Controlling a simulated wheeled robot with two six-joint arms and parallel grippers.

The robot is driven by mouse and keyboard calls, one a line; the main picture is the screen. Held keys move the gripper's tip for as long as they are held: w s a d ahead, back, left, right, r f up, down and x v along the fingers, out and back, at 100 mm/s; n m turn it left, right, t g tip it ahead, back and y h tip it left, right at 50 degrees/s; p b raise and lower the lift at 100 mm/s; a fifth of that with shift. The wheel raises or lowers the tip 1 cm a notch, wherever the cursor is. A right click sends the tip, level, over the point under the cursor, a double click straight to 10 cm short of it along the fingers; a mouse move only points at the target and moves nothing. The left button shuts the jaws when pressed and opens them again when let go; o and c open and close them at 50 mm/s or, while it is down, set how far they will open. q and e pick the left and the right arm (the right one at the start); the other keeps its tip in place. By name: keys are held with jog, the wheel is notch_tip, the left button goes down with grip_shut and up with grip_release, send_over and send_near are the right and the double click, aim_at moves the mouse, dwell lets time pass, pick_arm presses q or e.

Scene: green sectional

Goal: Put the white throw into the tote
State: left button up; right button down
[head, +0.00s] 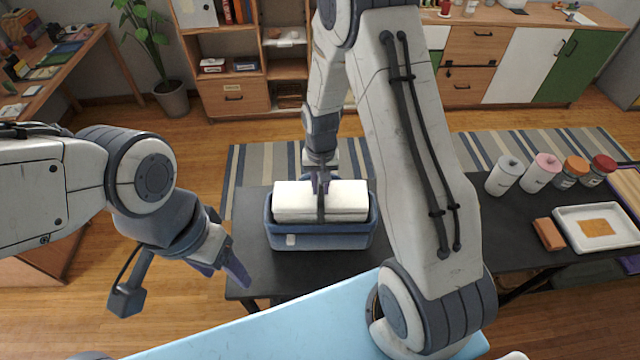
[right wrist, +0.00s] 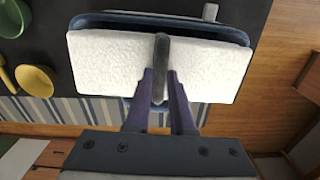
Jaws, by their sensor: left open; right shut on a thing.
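The white throw (head: 345,197) is a folded bundle with a dark grey band around its middle. The blue tote (head: 320,241) stands on the dark table, and the throw is at its opening, within the rim as seen from my head. How deep it sits is hidden by the front wall. In the right wrist view the throw (right wrist: 110,65) covers most of the tote (right wrist: 225,33). My right gripper (head: 320,185) is shut on the throw at its band; its fingers also show in the right wrist view (right wrist: 160,88). My left gripper (head: 222,272) is open and empty, left of the tote.
The dark table (head: 250,215) carries several lidded jars (head: 540,172), a white tray (head: 597,228) and a brown block (head: 549,234) at the right. A yellow bowl (right wrist: 35,80) shows in the right wrist view. A light blue surface (head: 260,325) lies in front.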

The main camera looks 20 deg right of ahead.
jog(key=shift+f+b, duration=1.75)
jog(key=shift+f, duration=1.1)
jog(key=shift+f+b, duration=1.7)
jog(key=shift+f, duration=0.4)
jog(key=c, duration=0.7)
grip_release()
